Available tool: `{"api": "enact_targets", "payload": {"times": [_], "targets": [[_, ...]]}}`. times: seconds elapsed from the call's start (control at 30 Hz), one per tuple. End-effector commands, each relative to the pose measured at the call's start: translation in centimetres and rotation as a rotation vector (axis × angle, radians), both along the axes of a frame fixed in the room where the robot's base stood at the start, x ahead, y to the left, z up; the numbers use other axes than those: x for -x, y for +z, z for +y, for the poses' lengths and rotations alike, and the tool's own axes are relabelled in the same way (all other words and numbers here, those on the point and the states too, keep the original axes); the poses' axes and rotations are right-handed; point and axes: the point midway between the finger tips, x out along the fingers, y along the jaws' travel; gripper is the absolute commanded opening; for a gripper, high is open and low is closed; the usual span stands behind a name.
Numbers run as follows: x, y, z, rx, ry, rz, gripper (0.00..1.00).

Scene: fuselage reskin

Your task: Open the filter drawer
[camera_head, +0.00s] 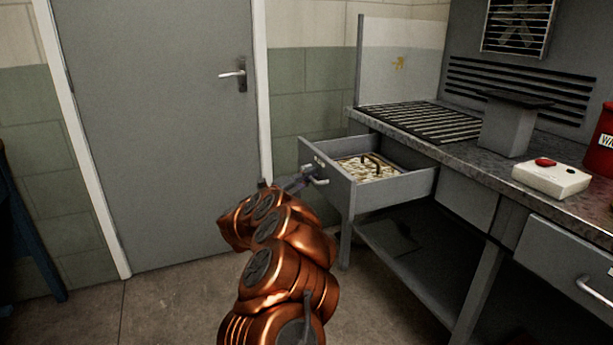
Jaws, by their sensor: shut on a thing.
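The filter drawer (395,192) is a grey metal drawer under the left end of the workbench. It stands pulled out, and its open top shows a pale filter-like block (357,169) with a dark curved handle (371,160) inside. A light metal handle (319,181) is on the drawer's front. My gripper (308,176) is at that front handle, at the end of my copper-coloured arm, and is shut on it. The fingertips are small and partly hidden against the drawer front.
The grey workbench (470,151) carries a slatted grille (425,121), a grey pedestal (508,128) and a white box with a red button (551,178). A second drawer (560,262) at right is shut. A grey door (160,120) stands behind at left. Floor (170,310) at lower left is clear.

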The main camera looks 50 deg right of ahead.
Motion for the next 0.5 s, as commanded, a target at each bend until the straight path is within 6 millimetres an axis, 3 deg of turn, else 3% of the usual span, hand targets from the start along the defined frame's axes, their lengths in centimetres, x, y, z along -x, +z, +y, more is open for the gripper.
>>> {"api": "enact_targets", "payload": {"times": [0.17,0.2,0.43,0.5], "targets": [[0.12,-0.11,-0.04,-0.002,-0.003,0.000,0.00],[0.12,-0.11,-0.03,-0.002,-0.003,0.000,0.12],[0.00,-0.07,0.03,-0.001,-0.001,0.000,0.36],[-0.02,-0.05,0.05,-0.001,0.000,0.000,0.37]]}}
